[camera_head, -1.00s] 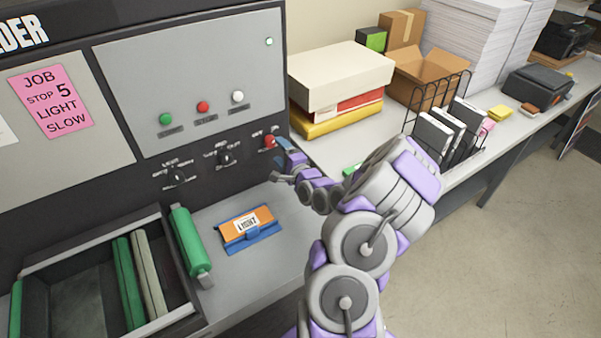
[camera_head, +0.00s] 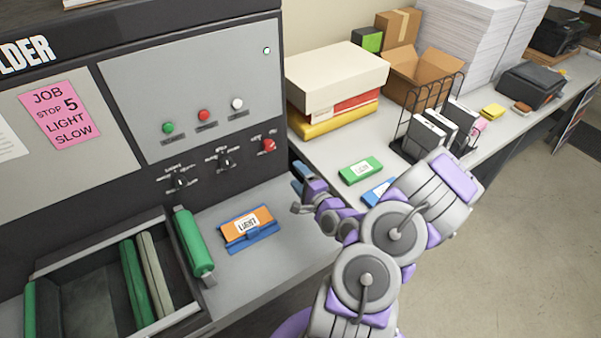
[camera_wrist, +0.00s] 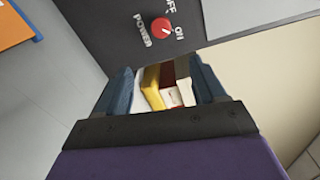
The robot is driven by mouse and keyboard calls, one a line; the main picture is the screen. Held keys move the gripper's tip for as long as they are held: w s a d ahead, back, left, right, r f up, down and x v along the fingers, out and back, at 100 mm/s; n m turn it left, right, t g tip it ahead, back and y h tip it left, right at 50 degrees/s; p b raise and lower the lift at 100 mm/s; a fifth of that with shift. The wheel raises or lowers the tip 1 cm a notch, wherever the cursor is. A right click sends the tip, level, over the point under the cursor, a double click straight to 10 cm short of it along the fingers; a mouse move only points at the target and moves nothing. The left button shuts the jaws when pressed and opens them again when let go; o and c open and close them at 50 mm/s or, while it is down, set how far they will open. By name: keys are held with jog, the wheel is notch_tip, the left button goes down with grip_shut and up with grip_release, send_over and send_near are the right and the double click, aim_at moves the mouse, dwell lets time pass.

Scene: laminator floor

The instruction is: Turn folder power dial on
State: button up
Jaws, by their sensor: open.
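The red power dial (camera_head: 268,145) is at the lower right of the folder's dark front panel (camera_head: 145,170). In the wrist view, the dial (camera_wrist: 161,28) sits beside the printed words POWER, OFF and ON. Its pale pointer mark seems to slant toward ON, but it is small. My gripper (camera_head: 298,188) is below and to the right of the dial, apart from it. In the wrist view, the gripper (camera_wrist: 163,85) has its two blue fingers apart with nothing held between them. The dial lies beyond the fingertips.
Two black dials (camera_head: 226,160) are left of the red one. An orange and blue box (camera_head: 247,226) and a green roller (camera_head: 193,243) lie on the grey ledge. A green box (camera_head: 361,170) and stacked boxes (camera_head: 335,85) are on the right table.

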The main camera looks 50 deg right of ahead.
jog(key=shift+s+a+p, duration=0.2)
jog(key=shift+s+p, duration=0.25)
jog(key=shift+p, duration=0.1)
dwell(0.4)
